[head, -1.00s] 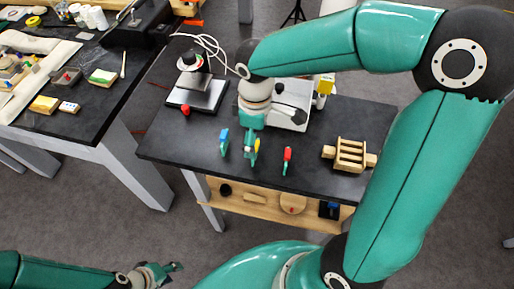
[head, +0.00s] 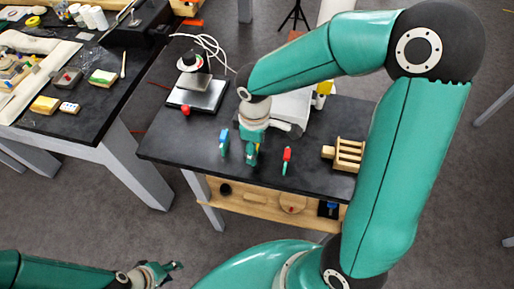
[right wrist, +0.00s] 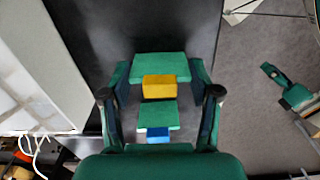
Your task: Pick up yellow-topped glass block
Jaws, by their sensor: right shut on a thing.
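The yellow-topped block's yellow top (right wrist: 158,87) shows in the right wrist view between the two green fingertips of my right gripper (right wrist: 158,90), which is shut on it. In the head view my right gripper (head: 252,152) is low over the dark table, and it hides the block. The block's lower part is hidden, so I cannot tell whether it still touches the table. My left gripper (head: 164,271) is at the lower left of the head view, away from the table; its jaw opening is unclear.
A blue-topped piece (head: 224,142) stands close left of my right gripper, a red-topped piece (head: 287,157) to its right. A slatted wooden rack (head: 348,155) is further right. A scale-like device (head: 198,92) is at the back left. The table's front strip is clear.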

